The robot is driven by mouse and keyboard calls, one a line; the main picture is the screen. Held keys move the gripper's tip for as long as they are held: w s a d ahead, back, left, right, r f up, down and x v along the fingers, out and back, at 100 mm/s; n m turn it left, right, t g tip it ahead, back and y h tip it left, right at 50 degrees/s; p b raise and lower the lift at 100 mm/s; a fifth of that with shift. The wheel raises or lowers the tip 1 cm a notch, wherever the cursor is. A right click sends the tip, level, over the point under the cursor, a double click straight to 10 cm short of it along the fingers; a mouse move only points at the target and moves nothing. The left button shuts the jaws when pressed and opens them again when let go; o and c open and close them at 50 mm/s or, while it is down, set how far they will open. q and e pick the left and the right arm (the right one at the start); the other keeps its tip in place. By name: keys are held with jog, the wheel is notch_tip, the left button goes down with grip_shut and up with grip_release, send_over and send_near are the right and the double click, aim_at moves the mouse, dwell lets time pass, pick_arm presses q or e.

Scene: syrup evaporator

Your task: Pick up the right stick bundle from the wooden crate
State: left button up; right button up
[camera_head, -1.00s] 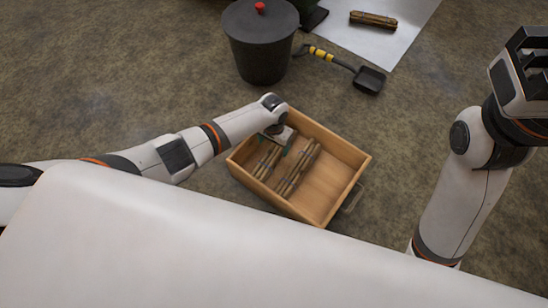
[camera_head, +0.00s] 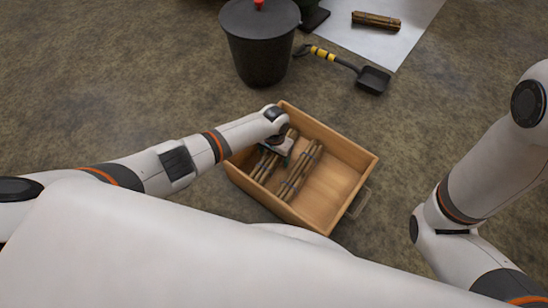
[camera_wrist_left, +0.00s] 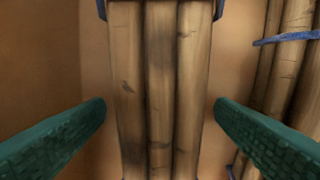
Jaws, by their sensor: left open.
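The open wooden crate (camera_head: 330,200) stands on the ground in the head view with two stick bundles lying side by side in it. The right stick bundle (camera_head: 300,172) lies uncovered near the crate's middle. The left bundle (camera_head: 263,168) lies partly under my left gripper (camera_head: 279,149). In the left wrist view my left gripper (camera_wrist_left: 160,115) is open, its green fingers on either side of a bundle of sticks (camera_wrist_left: 160,60) with a blue tie, a small gap showing at each side. Another tied bundle (camera_wrist_left: 288,65) lies to the right there. My right gripper is out of view.
The right part of the crate floor is bare. A dark lidded bucket (camera_head: 259,45) and a small shovel (camera_head: 372,79) are beyond the crate. Another stick bundle (camera_head: 376,21) lies on a white sheet (camera_head: 400,45) at the back.

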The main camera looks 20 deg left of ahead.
pick_arm(q)
jog(key=c, duration=1.1)
jog(key=shift+r, duration=0.15)
